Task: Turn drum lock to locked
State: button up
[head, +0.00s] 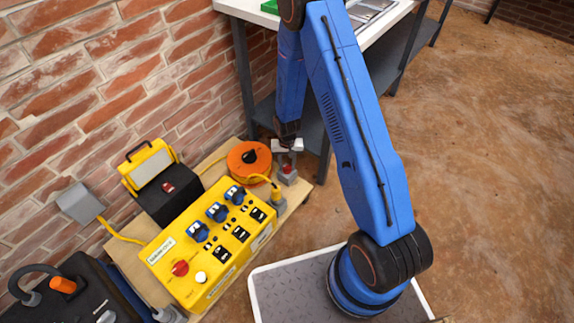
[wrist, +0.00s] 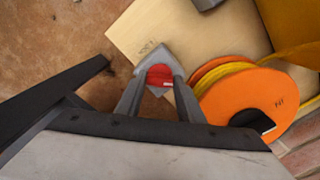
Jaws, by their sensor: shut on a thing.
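The drum lock appears to be a red knob (head: 287,170) on a small grey block, just right of the orange cable drum (head: 237,163) in the head view. In the wrist view the red knob (wrist: 159,76) sits between my grey fingers, with a pale mark across it. My gripper (head: 288,149) points down over it and is shut on it, as the wrist view (wrist: 158,92) also shows. The orange drum with yellow cable (wrist: 258,97) lies close to the right finger there. No locked or unlocked label on the knob is readable.
The wooden board (wrist: 172,30) carries the drum and a yellow power box (head: 212,246) with blue sockets. A work lamp (head: 150,168) stands near the brick wall. A bench leg (head: 243,75) is close behind my gripper. Bare floor lies to the right.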

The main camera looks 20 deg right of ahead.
aim_at(287, 166)
jog(key=n, duration=0.4)
jog(key=shift+n, duration=2.9)
jog(key=o, duration=1.1)
jog(key=shift+c, duration=0.2)
notch_tip(287, 166, up, 17)
jog(key=shift+r, duration=0.2)
